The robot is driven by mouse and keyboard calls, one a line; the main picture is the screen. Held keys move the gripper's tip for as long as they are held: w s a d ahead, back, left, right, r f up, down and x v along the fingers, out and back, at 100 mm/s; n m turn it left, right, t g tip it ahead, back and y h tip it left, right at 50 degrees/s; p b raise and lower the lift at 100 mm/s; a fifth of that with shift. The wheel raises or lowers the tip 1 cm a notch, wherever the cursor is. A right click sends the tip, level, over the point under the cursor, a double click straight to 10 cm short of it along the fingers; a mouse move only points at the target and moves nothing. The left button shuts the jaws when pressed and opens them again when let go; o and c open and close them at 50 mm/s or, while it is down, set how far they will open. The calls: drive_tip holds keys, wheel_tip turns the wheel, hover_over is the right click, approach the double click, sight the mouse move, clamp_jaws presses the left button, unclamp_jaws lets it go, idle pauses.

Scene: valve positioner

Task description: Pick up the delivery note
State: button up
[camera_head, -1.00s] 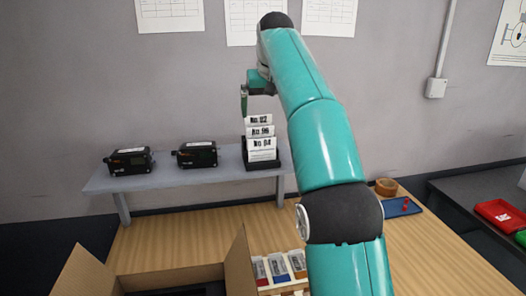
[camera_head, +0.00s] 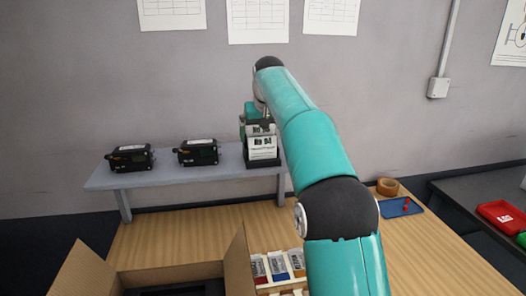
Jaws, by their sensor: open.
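White note cards (camera_head: 263,147) stand in a black holder (camera_head: 262,165) at the right end of the grey shelf. The front card carries a printed label that looks like "No 04"; the cards behind it are mostly hidden. My gripper (camera_head: 256,125) is at the top of the holder, over the rear cards. It is open, but its fingertips are partly hidden among the cards and by my arm. I cannot tell whether a card lies between the fingers.
Two black positioners (camera_head: 130,158) stand on the grey shelf (camera_head: 165,178) left of the holder. An open cardboard box (camera_head: 170,274) is at the front left, beside several packets (camera_head: 278,266). A tape roll (camera_head: 387,186) and a blue tray (camera_head: 402,207) lie right.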

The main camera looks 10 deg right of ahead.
sight(263, 139)
drive_tip(key=shift+x, duration=1.65)
drive_tip(key=shift+d, duration=0.1)
drive_tip(key=c, duration=0.9)
